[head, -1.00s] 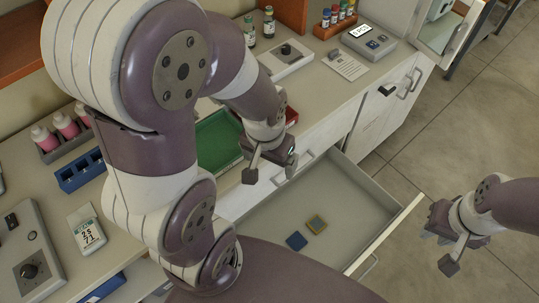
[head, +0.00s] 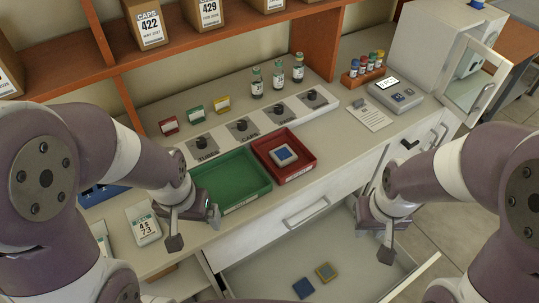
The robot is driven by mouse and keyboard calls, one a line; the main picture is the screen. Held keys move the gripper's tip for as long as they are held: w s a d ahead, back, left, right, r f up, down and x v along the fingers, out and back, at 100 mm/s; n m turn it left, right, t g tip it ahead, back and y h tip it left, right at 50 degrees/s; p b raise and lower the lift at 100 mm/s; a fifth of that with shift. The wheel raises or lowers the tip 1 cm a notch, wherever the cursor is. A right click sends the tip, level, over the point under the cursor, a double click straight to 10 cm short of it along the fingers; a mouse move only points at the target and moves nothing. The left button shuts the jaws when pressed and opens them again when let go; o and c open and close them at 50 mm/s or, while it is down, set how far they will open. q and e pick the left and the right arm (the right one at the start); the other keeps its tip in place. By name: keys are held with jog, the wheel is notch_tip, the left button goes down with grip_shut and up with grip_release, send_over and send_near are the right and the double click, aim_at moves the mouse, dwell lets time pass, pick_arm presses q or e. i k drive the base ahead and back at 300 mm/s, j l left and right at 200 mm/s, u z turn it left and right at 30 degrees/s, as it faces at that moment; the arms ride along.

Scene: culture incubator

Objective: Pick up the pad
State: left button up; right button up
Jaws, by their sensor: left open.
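Another pad (head: 283,155), blue with a pale rim, lies in the red tray (head: 304,166) on the counter. My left gripper (head: 194,230) is open and empty, at the front left corner of the green tray (head: 232,181). My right gripper (head: 375,241) is open and empty, above the right part of the drawer, to the right of and apart from the two drawer pads.
A row of knobbed plates (head: 242,128) stands behind the trays, with small coloured cards and several vials (head: 278,76) behind it. A rack of capped tubes (head: 362,67), a display device (head: 396,95) and an open-doored incubator (head: 440,50) stand at the right. Much of the drawer floor is bare.

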aim_at(326, 272)
jog(key=k+j, duration=0.25)
jog(key=k, duration=0.25)
jog(key=k+j, duration=0.25)
jog(key=k, duration=0.3)
jog(key=k+j, duration=0.2)
jog(key=k, duration=0.3)
